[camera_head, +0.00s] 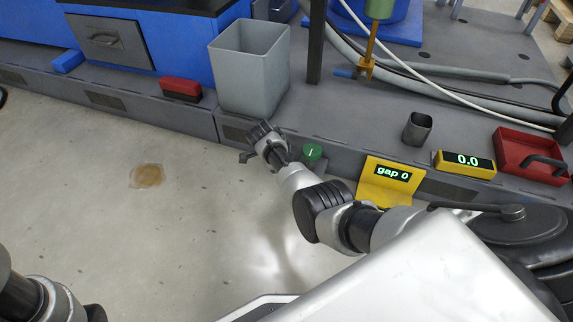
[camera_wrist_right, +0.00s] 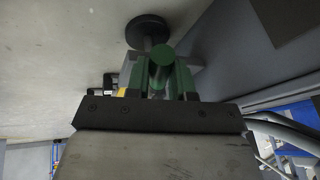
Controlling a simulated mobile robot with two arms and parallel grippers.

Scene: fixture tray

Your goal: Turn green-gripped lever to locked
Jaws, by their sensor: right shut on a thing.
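In the right wrist view the lever's green grip (camera_wrist_right: 162,66) shows end-on as a green cylinder between the two fingers of my right gripper (camera_wrist_right: 161,82). The gripper is shut on it. A black round disc (camera_wrist_right: 146,31) lies just beyond the grip. In the head view my right gripper (camera_head: 261,138) is at the front side of the grey platform, below the grey bin. The lever is mostly hidden there by the gripper and wrist, and its angle cannot be told. My left gripper is not in view.
A grey bin (camera_head: 249,75) stands above the gripper. A yellow "gap 0" sign (camera_head: 390,181), a yellow "0.0" display (camera_head: 465,164), a grey cup (camera_head: 417,129) and a red tray (camera_head: 530,155) are at right. Open floor lies left.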

